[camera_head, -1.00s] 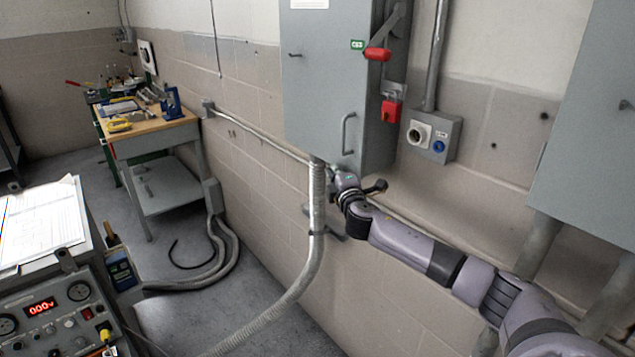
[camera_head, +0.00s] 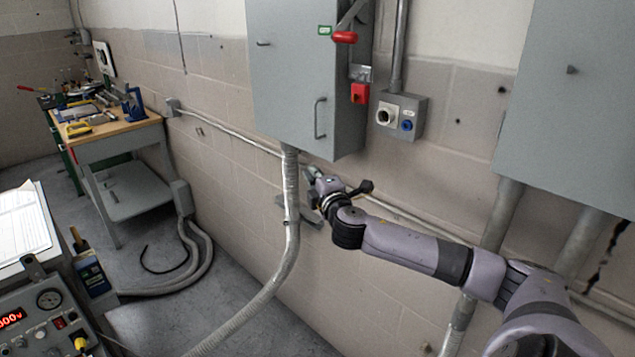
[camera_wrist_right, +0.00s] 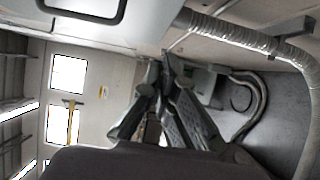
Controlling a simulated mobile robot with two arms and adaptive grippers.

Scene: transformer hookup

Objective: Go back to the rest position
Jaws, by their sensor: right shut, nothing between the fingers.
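My right arm comes in from the lower right in the head view. Its gripper (camera_head: 309,174) is below the bottom of the grey wall cabinet (camera_head: 285,95), close in the picture to the flexible conduit (camera_head: 291,190). The gripper is small and partly merged with the background there. In the right wrist view its two dark fingers (camera_wrist_right: 160,68) come together at the tips with nothing between them. My left gripper is in neither view.
A second grey cabinet (camera_head: 570,110) hangs at the right, with pipes (camera_head: 500,215) below it. A socket box (camera_head: 402,115) is on the wall. A workbench (camera_head: 115,130) stands at the back left and a control console (camera_head: 40,325) at the lower left. Grey floor shows between.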

